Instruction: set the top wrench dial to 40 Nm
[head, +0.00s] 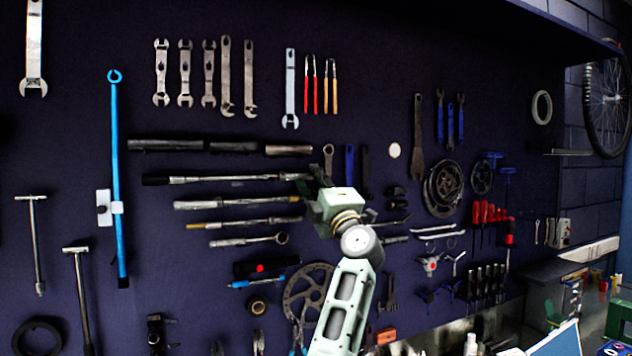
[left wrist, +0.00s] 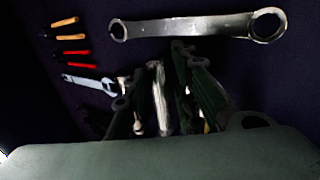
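Several torque wrenches hang level in a stack on the dark wall. The upper long one (head: 225,179) has a black grip at its left and a metal shaft running right. Others (head: 235,203) hang below it. My left gripper (head: 308,183) is at the right end of the upper long wrench and hides that end. In the left wrist view its two dark green fingers (left wrist: 168,72) stand apart, with a bright metal shaft (left wrist: 161,100) showing between them. Whether they touch it cannot be told. No dial marking is readable. My right gripper is not in view.
A ring spanner (left wrist: 200,26) hangs close beyond the left fingertips. Dark tubular handles (head: 165,145) hang above the wrenches. A chainring (head: 305,290) hangs below the gripper, and a black disc (head: 443,188) hangs to its right. A blue bar (head: 117,190) hangs at the left.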

